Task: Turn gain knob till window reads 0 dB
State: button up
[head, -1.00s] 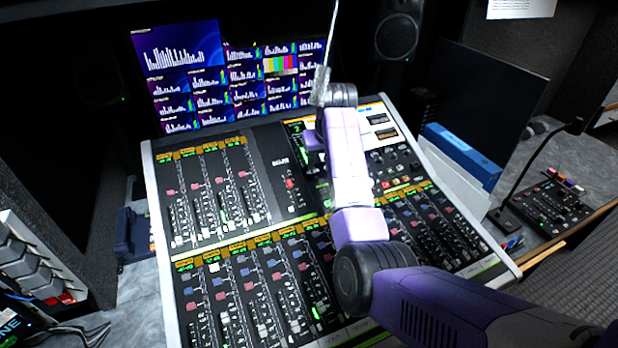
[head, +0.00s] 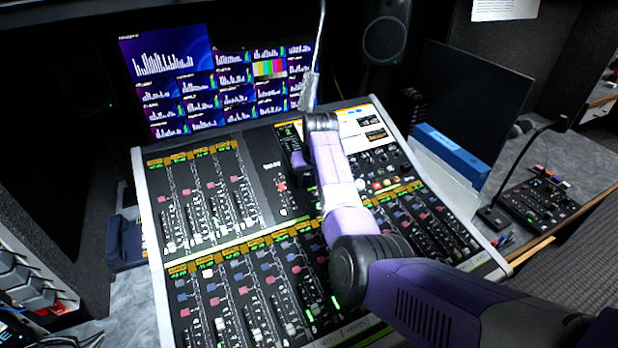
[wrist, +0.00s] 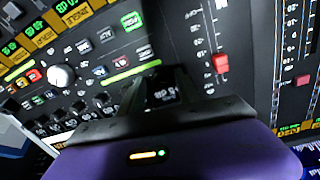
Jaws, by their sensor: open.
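In the wrist view my gripper (wrist: 160,82) is open, its dark fingers reaching over the console panel. A small dark window with white characters ending in "dB" (wrist: 166,96) shows upside down between the fingers. Its number is too small and partly covered to read surely. I cannot make out the gain knob; the fingers and palm may hide it. A round white knob (wrist: 60,76) stands apart to the left of the fingers. In the head view my gripper is mostly hidden behind my purple arm, over the upper middle of the mixing console (head: 262,160).
A red fader cap (wrist: 221,63) stands right of my fingers in the wrist view, with rows of buttons to the left. In the head view a thin upright metal stem (head: 314,65) rises behind my wrist. Monitors (head: 165,65) stand behind; a blue box (head: 452,150) lies right.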

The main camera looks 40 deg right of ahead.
grip_shut()
jog(key=shift+n, duration=0.4)
jog(key=shift+r+n+p, duration=0.1)
jog(key=shift+n+p, duration=0.35)
jog(key=shift+n, duration=0.15)
jog(key=shift+n+p, duration=0.45)
jog(key=shift+n, duration=1.35)
jog(key=shift+t, duration=0.3)
grip_release()
